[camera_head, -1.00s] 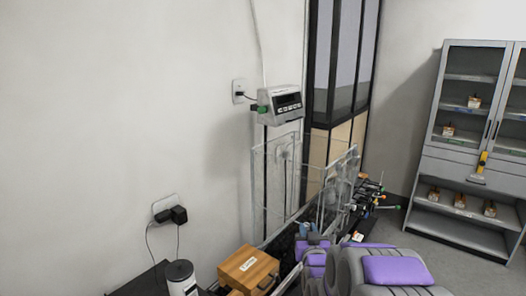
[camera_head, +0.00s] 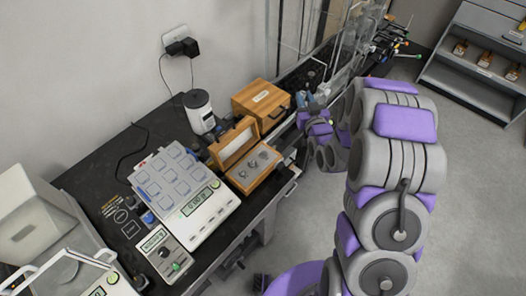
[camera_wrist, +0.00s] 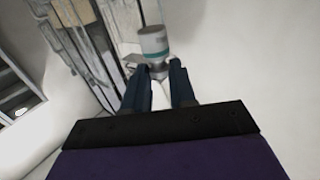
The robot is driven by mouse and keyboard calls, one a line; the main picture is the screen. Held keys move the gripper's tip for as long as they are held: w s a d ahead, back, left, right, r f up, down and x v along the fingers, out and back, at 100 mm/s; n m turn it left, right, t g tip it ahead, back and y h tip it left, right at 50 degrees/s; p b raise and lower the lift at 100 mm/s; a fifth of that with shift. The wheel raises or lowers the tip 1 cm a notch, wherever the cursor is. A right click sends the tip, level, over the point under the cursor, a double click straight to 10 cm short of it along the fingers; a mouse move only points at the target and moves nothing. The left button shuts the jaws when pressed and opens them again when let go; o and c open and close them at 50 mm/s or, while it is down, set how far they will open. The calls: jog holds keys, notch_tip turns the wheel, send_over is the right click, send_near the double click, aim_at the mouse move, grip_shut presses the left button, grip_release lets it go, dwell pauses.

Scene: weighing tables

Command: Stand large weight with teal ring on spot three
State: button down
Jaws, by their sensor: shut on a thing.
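In the wrist view, my gripper (camera_wrist: 158,80) is shut on a large silver-grey weight (camera_wrist: 154,36) with a teal ring around it. The weight sticks out past the dark fingertips. In the head view, my gripper (camera_head: 305,99) is small, near the closed wooden box at the back of the bench; the weight cannot be made out clearly there. I cannot read which spot is three.
An open wooden weight case (camera_head: 252,172) stands beside the balance. A closed wooden box (camera_head: 260,100) and a white cylinder device (camera_head: 199,112) stand behind. A small control box (camera_head: 163,253) is in front. Clear racks are behind my gripper; open floor lies to the right.

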jog(key=s+a+f+n+g+y, duration=1)
jog(key=s+f+n+g+y, duration=0.1)
jog(key=s+y, duration=0.15)
jog(key=s+f+n+g, duration=0.3)
jog(key=s+g, duration=0.3)
jog(key=s, duration=0.5)
jog(key=shift+s+a+f+n+g+y, duration=0.15)
jog(key=shift+f+n+g+y, duration=0.3)
jog(key=shift+n, duration=0.15)
jog(key=b, duration=0.1)
send_over(269, 155)
jog(key=shift+s+f, duration=0.25)
jog(key=shift+f, duration=0.45)
jog(key=shift+w+f+b, duration=0.2)
jog(key=shift+f+b, duration=0.05)
jog(key=shift+f, duration=0.55)
jog(key=shift+w+f+b, duration=0.15)
jog(key=shift+f+b, duration=0.1)
jog(key=shift+f, duration=0.5)
